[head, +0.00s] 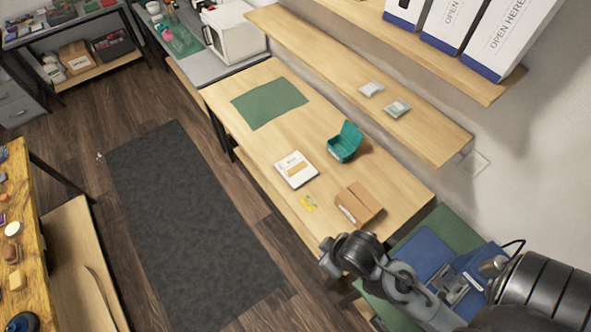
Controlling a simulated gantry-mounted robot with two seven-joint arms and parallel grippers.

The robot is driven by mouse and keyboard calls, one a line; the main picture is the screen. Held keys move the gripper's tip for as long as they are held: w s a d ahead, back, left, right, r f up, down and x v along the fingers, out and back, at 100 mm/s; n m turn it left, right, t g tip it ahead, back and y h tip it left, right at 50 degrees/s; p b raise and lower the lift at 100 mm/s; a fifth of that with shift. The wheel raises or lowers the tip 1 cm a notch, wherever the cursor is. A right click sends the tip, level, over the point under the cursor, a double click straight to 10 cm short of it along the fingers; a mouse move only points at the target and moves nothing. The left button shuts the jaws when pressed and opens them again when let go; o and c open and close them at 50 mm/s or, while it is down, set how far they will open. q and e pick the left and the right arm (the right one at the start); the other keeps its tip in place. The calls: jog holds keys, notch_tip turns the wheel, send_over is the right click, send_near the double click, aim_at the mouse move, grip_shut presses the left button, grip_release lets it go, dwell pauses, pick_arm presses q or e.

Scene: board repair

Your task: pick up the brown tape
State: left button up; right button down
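I cannot pick out the brown tape for certain. Small brown, round-looking items lie on the worn wooden bench (28,215) at the left edge. One has a pale top (12,229), a brown one (11,253) lies just below it, and a tan one (17,280) is lower still. They are too small to identify. My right arm comes in from the lower right, far from that bench. Its gripper (455,287) seems to be near the blue mat, but its fingers are not clear. My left gripper is not in view.
A light wooden table (240,138) holds a green mat (270,104), a teal open box (345,142), a white box (296,169) and an open cardboard box (359,204). A shelf (330,70) runs above it. A dark floor mat (190,220) lies clear between the benches.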

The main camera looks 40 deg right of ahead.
jog(key=c, duration=1.8)
grip_release()
jog(key=o, duration=1)
jog(key=shift+w, duration=0.1)
